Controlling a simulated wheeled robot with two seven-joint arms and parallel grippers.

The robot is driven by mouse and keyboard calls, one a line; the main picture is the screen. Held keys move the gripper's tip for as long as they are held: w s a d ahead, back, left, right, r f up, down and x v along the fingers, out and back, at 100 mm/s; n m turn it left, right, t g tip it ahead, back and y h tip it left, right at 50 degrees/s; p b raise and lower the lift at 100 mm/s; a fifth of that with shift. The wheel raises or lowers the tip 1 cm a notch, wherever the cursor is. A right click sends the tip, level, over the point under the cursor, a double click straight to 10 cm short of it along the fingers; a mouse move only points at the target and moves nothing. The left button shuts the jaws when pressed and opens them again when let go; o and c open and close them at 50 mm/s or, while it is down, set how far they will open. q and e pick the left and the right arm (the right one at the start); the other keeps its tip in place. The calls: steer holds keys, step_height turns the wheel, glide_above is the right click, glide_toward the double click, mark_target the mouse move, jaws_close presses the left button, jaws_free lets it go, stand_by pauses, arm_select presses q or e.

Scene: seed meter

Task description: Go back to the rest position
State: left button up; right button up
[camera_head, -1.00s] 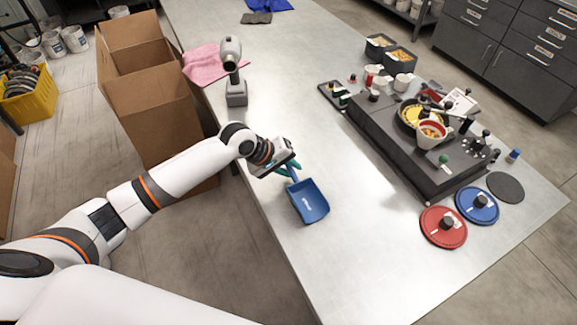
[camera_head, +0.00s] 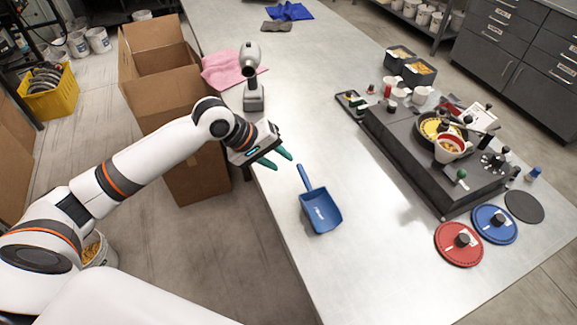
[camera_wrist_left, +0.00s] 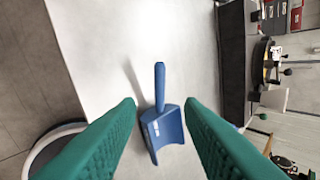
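My left gripper (camera_head: 278,159) is open and empty, with green fingers, above the table's left edge. The blue scoop (camera_head: 321,211) lies on the table to the lower right of the gripper, apart from it, its handle pointing up and left. In the left wrist view, the scoop (camera_wrist_left: 162,128) shows between the two open green fingers (camera_wrist_left: 160,105), with clear space on both sides. My right gripper is not in view.
The metal table (camera_head: 345,275) is clear around the scoop. The dark seed meter base (camera_head: 410,160) stands to the right, with a red disc (camera_head: 450,252) and a blue disc (camera_head: 487,232) nearby. An upright handheld device (camera_head: 252,75) and a cardboard box (camera_head: 165,100) are at the upper left.

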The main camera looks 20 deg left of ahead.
arm_select(q)
steer(key=shift+s+a+r, duration=0.2)
steer(key=shift+s+r, duration=0.05)
steer(key=shift+r, duration=0.15)
